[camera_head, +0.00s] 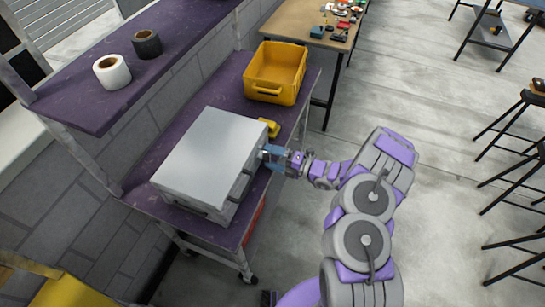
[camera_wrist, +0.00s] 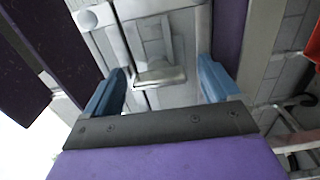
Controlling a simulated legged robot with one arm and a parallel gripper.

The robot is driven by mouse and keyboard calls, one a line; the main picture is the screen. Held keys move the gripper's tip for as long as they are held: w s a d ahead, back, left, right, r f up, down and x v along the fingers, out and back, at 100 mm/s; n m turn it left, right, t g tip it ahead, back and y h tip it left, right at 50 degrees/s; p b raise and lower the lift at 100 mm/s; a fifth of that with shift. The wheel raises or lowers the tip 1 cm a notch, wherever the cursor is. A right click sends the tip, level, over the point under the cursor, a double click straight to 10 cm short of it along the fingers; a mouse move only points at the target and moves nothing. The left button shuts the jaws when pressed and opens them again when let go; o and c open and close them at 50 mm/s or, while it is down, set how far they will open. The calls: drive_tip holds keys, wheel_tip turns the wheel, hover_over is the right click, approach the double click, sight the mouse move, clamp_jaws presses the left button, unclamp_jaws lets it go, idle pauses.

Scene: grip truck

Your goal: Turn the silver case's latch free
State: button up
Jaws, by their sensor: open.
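The silver case (camera_head: 208,152) lies flat on the purple top of a cart in the head view. Its front side, with a dark handle (camera_head: 238,187), faces my arm. My gripper (camera_head: 270,157) is at the far end of that front side. In the wrist view, the latch (camera_wrist: 160,76) is a pale metal plate on the case's grey front. My gripper (camera_wrist: 163,68) is open there, with one blue finger on each side of the latch. A gap shows between each finger and the latch plate. The latch is too small to make out in the head view.
A yellow bin (camera_head: 274,73) stands behind the case on the cart (camera_head: 225,92), with a small yellow object (camera_head: 270,128) between them. A purple shelf (camera_head: 105,85) with two tape rolls runs along the left. Bare floor (camera_head: 440,180) lies to the right of my arm.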

drive_tip(key=p+v, duration=0.2)
drive_tip(key=v, duration=1.5)
drive_tip(key=shift+d+p, duration=0.2)
drive_tip(key=shift+p, duration=0.1)
drive_tip(key=s+a+r+n+g, duration=0.3)
drive_tip(key=a+r+n+g, duration=0.45)
drive_tip(key=r+n, duration=0.4)
drive_tip(key=s+a+r+n+g+h, duration=0.4)
drive_tip(key=s+a+r+n, duration=0.2)
drive_tip(key=s+r+n, duration=0.45)
drive_tip(key=s+d+r+n+h+b, duration=0.1)
drive_tip(key=s+r+n+h, duration=0.15)
drive_tip(key=s+n, duration=0.25)
drive_tip(key=s+d+r+n+h, duration=0.1)
drive_tip(key=s+n+h, duration=0.3)
drive_tip(key=s, duration=0.1)
drive_tip(key=s+d+r+n+t+h+b, duration=0.1)
drive_tip(key=s+d+n+t+h, duration=0.2)
drive_tip(key=s+d+n+h, duration=0.3)
drive_tip(key=s+d+n, duration=0.3)
drive_tip(key=s+d, duration=0.2)
drive_tip(key=shift+r, duration=0.3)
